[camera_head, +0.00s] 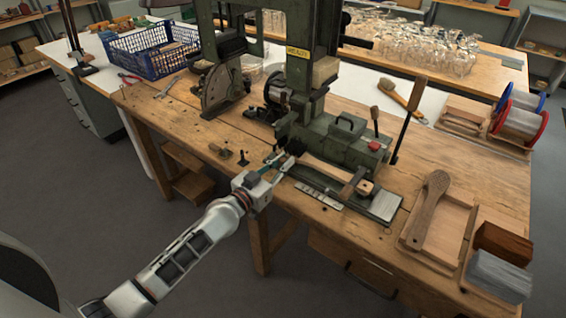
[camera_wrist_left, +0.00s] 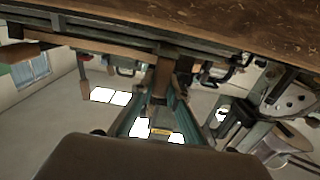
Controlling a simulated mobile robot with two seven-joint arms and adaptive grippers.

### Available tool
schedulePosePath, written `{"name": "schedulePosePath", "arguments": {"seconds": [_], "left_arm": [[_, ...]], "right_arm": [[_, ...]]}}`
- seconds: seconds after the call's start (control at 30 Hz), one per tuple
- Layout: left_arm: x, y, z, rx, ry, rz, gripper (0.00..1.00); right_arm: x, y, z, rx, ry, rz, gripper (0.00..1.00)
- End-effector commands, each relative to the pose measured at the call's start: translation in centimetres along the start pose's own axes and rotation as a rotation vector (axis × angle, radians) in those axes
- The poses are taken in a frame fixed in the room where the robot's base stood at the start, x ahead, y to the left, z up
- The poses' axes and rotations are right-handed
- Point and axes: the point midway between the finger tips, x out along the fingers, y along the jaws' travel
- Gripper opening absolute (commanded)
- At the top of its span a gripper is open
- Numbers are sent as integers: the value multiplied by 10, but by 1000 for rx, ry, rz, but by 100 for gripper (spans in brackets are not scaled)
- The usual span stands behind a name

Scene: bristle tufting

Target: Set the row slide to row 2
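The green tufting machine (camera_head: 335,140) stands on the wooden bench. At its front is a low slide assembly with a pale wooden bar (camera_head: 325,172), a metal plate (camera_head: 384,207) and a light marked strip (camera_head: 319,195) along the bench edge. The row it is set to is too small to read. My left gripper (camera_head: 277,163) is at the left end of this assembly, close to the machine's front. Its fingers look apart, and the left wrist view (camera_wrist_left: 161,98) shows a brown bar between or beyond them. I cannot tell whether they touch it. My right gripper is not in view.
A wooden paddle (camera_head: 430,208) lies on a tray at the right, near bristle blocks (camera_head: 499,276) and wire spools (camera_head: 520,120). A blue crate (camera_head: 152,50) sits at the back left. Small parts lie left of my gripper.

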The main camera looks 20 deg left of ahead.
Motion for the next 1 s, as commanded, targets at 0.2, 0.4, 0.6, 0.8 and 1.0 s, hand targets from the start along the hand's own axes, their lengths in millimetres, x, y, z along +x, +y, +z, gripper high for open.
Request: {"name": "schedulePosePath", "arguments": {"seconds": [0.2,0.4,0.6,0.8,1.0], "left_arm": [[0,-11,0,4,0,0,0],[0,-18,0,0,1,0,0],[0,-18,0,-1,1,0,17],[0,-18,0,-1,1,0,32],[0,-18,0,-1,1,1,32]], "right_arm": [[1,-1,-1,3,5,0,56],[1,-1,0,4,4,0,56],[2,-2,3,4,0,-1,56],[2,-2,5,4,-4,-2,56],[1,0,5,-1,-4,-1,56]]}}
